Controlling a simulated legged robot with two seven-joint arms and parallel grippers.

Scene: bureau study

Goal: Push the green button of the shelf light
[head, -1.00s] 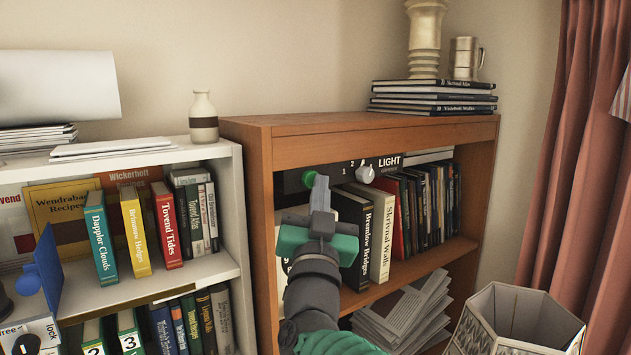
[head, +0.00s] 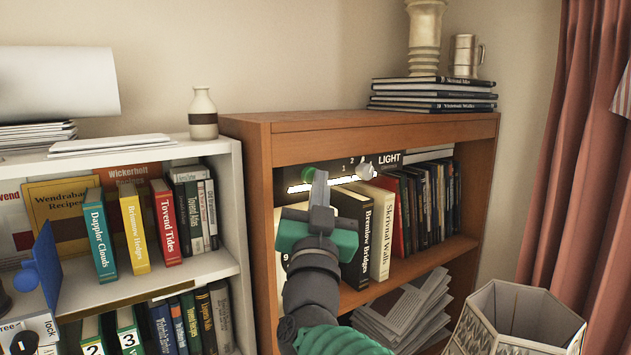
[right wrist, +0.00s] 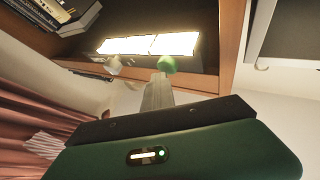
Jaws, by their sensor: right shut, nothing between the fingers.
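The green button (head: 308,173) sits at the left of the dark light panel (head: 336,168) under the top board of the brown bookcase. The button also shows in the right wrist view (right wrist: 167,64). A bright white light strip (head: 322,184) glows beneath the panel. My right gripper (head: 319,180) is shut and empty, its fingertips at the button's lower right and hiding part of it. In the right wrist view the fingertips (right wrist: 160,80) end at the button; I cannot tell whether they touch. My left gripper is not in view.
A pale knob (head: 365,172) sits on the panel by the word LIGHT. Books (head: 379,228) stand on the shelf below, close to my right gripper. A white bookcase (head: 236,215) is on the left. An open hexagonal bin (head: 487,335) stands at lower right.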

